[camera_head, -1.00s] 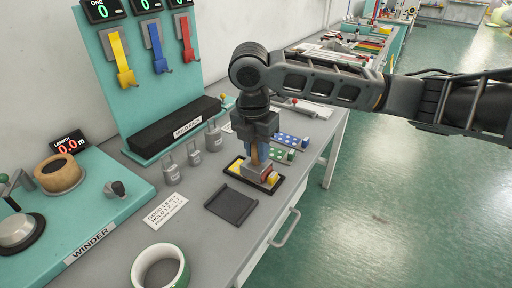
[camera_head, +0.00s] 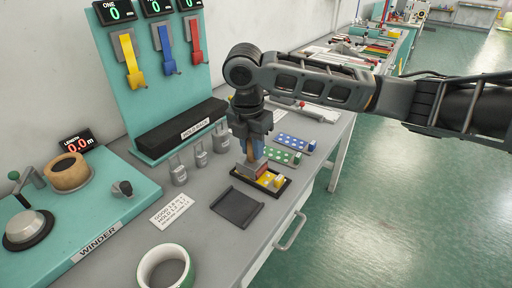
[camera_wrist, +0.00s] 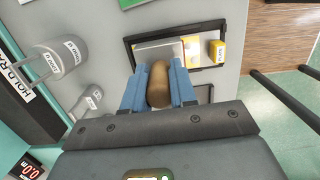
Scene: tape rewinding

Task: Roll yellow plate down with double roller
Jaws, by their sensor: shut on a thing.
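My gripper (camera_head: 250,146) points down and is shut on the brown wooden handle (camera_wrist: 158,85) of the double roller. The roller's grey metal head (camera_head: 254,165) is at the far-left end of a black-rimmed tray (camera_head: 262,193), low over it or touching; I cannot tell which. The yellow plate (camera_head: 266,180) shows in the tray to the right of the head, with a red strip beside it. A small yellow block (camera_wrist: 217,52) stands at the tray's end in the wrist view. The head (camera_wrist: 166,52) hides part of the tray.
A dark flat pad (camera_head: 238,207) lies in front of the tray. Green and blue dotted plates (camera_head: 283,157) lie behind it. Grey weights (camera_head: 200,155) stand left, near the teal hold rack. A winder (camera_head: 100,215) and green tape roll (camera_head: 165,270) are nearer.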

